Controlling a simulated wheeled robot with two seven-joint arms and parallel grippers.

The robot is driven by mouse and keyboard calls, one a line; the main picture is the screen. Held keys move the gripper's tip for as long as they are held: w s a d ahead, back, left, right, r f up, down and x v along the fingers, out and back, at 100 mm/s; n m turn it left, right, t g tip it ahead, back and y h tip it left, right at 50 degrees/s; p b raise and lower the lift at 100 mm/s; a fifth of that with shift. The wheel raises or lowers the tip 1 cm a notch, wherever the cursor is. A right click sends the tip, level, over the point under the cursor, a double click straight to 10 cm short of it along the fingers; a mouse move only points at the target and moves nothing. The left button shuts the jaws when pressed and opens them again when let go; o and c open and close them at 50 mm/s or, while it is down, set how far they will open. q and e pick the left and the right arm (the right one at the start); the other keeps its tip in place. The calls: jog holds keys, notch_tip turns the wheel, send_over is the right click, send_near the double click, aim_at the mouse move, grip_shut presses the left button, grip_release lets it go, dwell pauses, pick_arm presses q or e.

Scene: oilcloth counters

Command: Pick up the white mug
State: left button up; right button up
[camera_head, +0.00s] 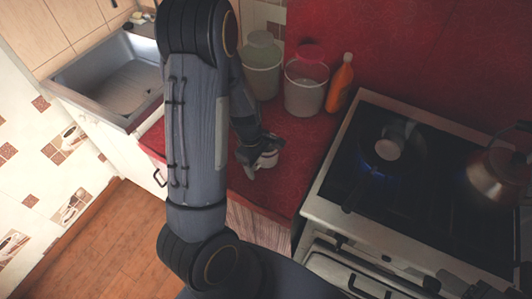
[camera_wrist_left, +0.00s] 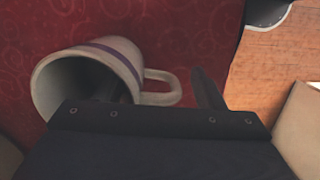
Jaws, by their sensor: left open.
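The white mug (camera_wrist_left: 118,58) has a purple band and a handle (camera_wrist_left: 160,88) pointing right in the left wrist view. It stands on the red patterned counter; in the head view the mug (camera_head: 267,160) is partly covered by my gripper. My left gripper (camera_head: 258,152) is open right at the mug. In the left wrist view one finger of the left gripper (camera_wrist_left: 160,88) shows dark at the mug's opening, seemingly inside it. The other finger is outside, beyond the handle. The handle lies between them. My right gripper is not in view.
Two pale canisters (camera_head: 305,92) and an orange bottle (camera_head: 340,84) stand behind the mug. A stove (camera_head: 330,185) to the right bears a pot (camera_head: 388,148) over a blue flame and a kettle (camera_head: 495,177). A sink (camera_head: 120,85) is at left. The counter's front edge is close to the mug.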

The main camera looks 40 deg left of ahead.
pick_arm(q)
jog(key=shift+c, duration=0.4)
grip_shut()
jog(key=shift+r, duration=0.15)
jog(key=shift+r, duration=0.8)
jog(key=s+d+r+p, duration=0.5)
jog(key=s+r+p, duration=0.1)
jog(key=s+r, duration=0.5)
jog(key=shift+s+d, duration=0.15)
jog(key=shift+s, duration=0.8)
dwell(2.3)
